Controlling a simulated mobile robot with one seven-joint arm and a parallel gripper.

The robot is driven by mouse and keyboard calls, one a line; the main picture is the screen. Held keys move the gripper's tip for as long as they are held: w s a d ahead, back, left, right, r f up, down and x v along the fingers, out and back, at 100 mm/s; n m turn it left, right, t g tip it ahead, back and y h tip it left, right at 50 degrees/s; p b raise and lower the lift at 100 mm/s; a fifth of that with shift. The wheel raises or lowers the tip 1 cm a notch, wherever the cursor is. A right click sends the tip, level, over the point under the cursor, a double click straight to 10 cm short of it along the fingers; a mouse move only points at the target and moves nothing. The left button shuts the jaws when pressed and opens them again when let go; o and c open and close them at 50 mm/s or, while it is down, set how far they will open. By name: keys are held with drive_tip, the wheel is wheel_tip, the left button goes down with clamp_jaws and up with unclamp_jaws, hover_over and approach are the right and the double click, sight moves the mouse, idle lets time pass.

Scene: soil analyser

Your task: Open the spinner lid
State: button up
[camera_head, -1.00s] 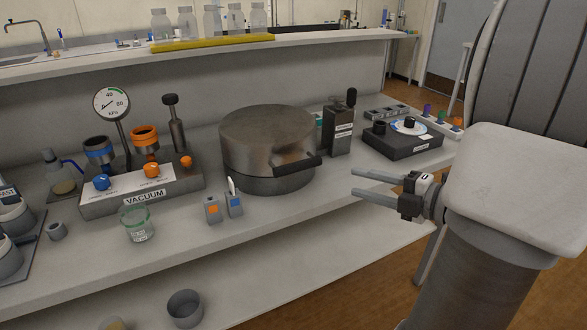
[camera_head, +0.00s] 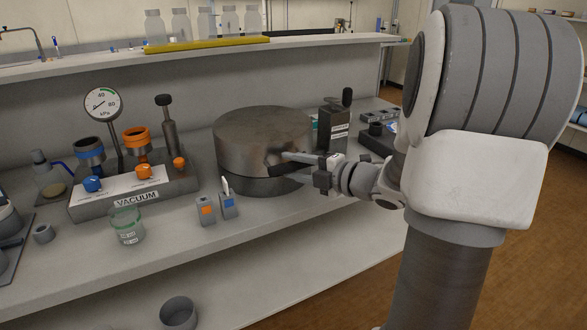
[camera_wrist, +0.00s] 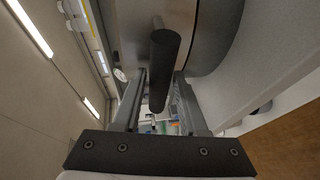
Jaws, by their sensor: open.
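The spinner is a round metal drum with a closed lid (camera_head: 262,140) on a darker base (camera_head: 262,186), in the middle of the bench. A dark bar handle sticks out from the lid's front right; my gripper covers most of it in the head view. The handle (camera_wrist: 163,65) shows clearly in the wrist view as a dark cylinder between my two fingers. My gripper (camera_head: 290,158) is open, with its fingers on either side of the handle and a gap to it. The lid's side fills the top of the wrist view.
A vacuum unit (camera_head: 130,190) with a gauge stands to the left. Two small boxes (camera_head: 206,209) and a glass beaker (camera_head: 127,226) are in front. A dark device (camera_head: 333,125) with a lever stands close behind my gripper. A shelf (camera_head: 200,55) runs along the back.

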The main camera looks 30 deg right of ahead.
clamp_jaws()
idle(1.5)
